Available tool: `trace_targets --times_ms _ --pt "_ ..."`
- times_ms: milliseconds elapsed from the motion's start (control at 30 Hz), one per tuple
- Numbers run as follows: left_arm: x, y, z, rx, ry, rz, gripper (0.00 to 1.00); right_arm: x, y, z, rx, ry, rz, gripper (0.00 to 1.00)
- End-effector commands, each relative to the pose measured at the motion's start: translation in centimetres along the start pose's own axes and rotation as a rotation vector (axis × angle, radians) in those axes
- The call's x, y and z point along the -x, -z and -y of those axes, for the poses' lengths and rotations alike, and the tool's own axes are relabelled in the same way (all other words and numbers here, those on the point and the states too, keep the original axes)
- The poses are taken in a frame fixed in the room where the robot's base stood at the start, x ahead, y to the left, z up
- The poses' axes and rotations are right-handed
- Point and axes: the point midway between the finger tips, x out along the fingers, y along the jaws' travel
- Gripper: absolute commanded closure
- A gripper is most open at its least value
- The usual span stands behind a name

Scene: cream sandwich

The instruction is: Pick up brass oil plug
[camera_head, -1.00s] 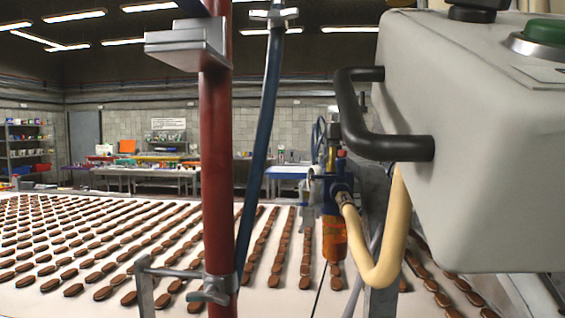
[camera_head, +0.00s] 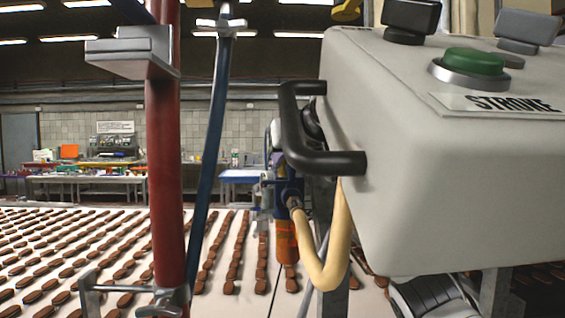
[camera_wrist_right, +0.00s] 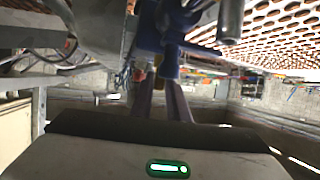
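In the right wrist view, my right gripper (camera_wrist_right: 161,95) has two dark fingers standing apart, pointing at a blue fitting (camera_wrist_right: 170,60). A small brass-coloured piece (camera_wrist_right: 160,77) shows between or just beyond the fingertips. It may be the oil plug, but blur hides its shape and any contact. In the head view, the blue unit with an orange bowl (camera_head: 286,242) hangs behind the control box. The brass plug cannot be made out there. My right gripper is mostly hidden by the box and its handle in that view. My left gripper is in neither view.
The grey control box (camera_head: 440,190) with a black handle (camera_head: 320,162) and green button (camera_head: 472,62) fills the right. A cream hose (camera_head: 335,255) hangs by the unit. A conveyor (camera_head: 110,270) carries biscuit rows.

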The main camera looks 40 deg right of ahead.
Motion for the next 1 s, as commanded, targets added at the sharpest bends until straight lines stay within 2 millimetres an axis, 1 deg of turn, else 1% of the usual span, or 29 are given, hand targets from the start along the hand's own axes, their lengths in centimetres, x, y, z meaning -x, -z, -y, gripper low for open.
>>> trace_targets --times_ms 200,300,367,600,633,700,1000 --pt "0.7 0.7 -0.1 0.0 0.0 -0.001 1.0 -3.1 0.1 -0.1 0.0 -0.003 0.004 0.85" --pt "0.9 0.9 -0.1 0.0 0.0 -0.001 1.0 -4.3 0.0 -0.1 0.001 -0.002 0.004 0.85" --pt "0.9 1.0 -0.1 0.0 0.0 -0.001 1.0 -4.8 0.0 -0.1 0.0 -0.002 0.002 0.85" --pt "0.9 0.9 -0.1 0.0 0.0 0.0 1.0 -5.0 -0.1 0.0 0.001 -0.001 0.0 0.85" --pt "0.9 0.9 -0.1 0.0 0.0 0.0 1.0 -5.0 -0.1 0.0 0.001 -0.001 0.0 0.89" --pt "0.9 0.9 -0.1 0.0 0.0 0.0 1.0 -5.0 -0.1 0.0 0.0 -0.001 0.0 1.0" --pt "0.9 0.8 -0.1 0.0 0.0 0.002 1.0 -4.9 0.0 0.0 0.0 -0.001 -0.001 1.0"
